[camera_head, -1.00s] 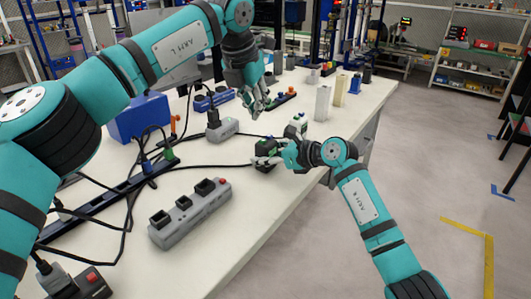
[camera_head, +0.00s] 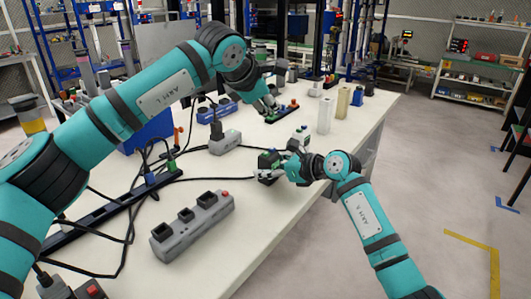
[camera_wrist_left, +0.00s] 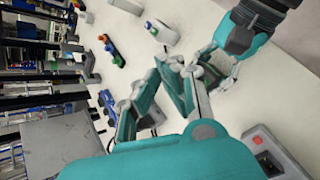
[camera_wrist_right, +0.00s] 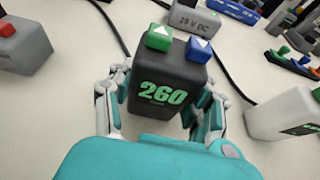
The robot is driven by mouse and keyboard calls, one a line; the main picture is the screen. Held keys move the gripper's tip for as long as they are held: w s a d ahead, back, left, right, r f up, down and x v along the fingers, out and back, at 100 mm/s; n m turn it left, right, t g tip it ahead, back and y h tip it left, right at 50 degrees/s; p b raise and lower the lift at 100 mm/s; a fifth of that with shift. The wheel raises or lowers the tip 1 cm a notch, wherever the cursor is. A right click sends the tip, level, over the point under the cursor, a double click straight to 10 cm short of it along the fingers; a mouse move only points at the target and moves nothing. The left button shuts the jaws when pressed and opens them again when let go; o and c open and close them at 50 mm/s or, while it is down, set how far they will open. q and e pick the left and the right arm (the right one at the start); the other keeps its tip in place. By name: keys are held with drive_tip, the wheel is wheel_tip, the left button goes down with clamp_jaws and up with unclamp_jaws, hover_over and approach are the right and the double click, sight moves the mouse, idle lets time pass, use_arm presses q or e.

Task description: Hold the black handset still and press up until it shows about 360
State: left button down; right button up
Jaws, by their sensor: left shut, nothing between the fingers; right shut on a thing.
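The black handset (camera_head: 268,165) stands on the near part of the table in the head view. In the right wrist view the handset (camera_wrist_right: 165,85) shows a green 260 on its front. On its top are a green button (camera_wrist_right: 159,38) and a blue button (camera_wrist_right: 198,49), each with a white triangle. My right gripper (camera_head: 270,175) is shut on the handset, its fingers at both sides. My left gripper (camera_head: 267,104) is shut and empty, above the table beyond the handset and apart from it. In the left wrist view its fingers overlap my right gripper, and the handset is hard to make out.
A white device (camera_head: 300,138) with buttons stands close beyond the handset. A grey adapter (camera_head: 225,142), a grey power strip (camera_head: 192,224) and loose black cables lie to the left. Pale blocks (camera_head: 326,115) stand farther back. The table's edge is close on the right.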

sight(268, 153)
use_arm(q)
drive_tip(key=shift+f, duration=4.25)
drive_tip(key=shift+f, duration=0.1)
drive_tip(key=shift+f, duration=0.35)
drive_tip(key=shift+f, duration=0.6)
drive_tip(key=shift+r, duration=1.05)
wheel_tip(268, 153, up, 5)
